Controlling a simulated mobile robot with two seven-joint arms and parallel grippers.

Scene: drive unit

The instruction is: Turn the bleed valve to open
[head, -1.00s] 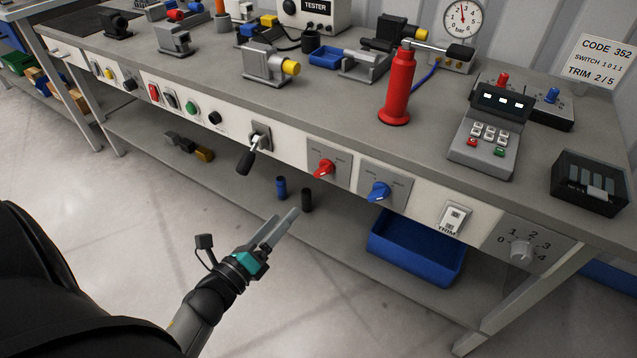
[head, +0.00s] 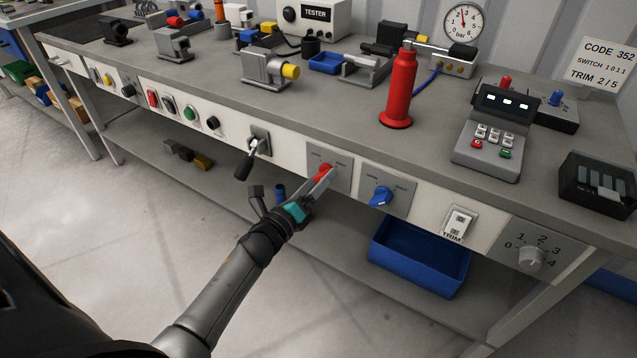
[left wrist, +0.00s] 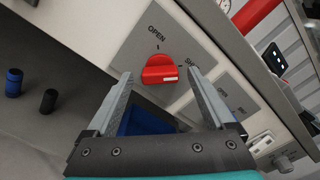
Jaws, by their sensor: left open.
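A red knob (head: 321,170) sits on a grey plate (head: 342,163) on the bench's front panel. In the left wrist view the red knob (left wrist: 159,69) lies between the fingertips, with a white mark at its right end, on the side of a partly hidden label starting "SH". "OPEN" is printed above it. My left gripper (head: 326,174) is open in front of this knob, one finger on each side; I cannot tell whether they touch it. A blue knob (head: 381,197) on a similar plate is just to the right. My right gripper is not in view.
A black-handled lever (head: 246,163) sticks out left of my gripper. A trim switch (head: 458,221) and numbered dial (head: 530,258) are further right. A blue bin (head: 420,255) stands on the lower shelf. A red cylinder (head: 398,92) stands on the bench top above.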

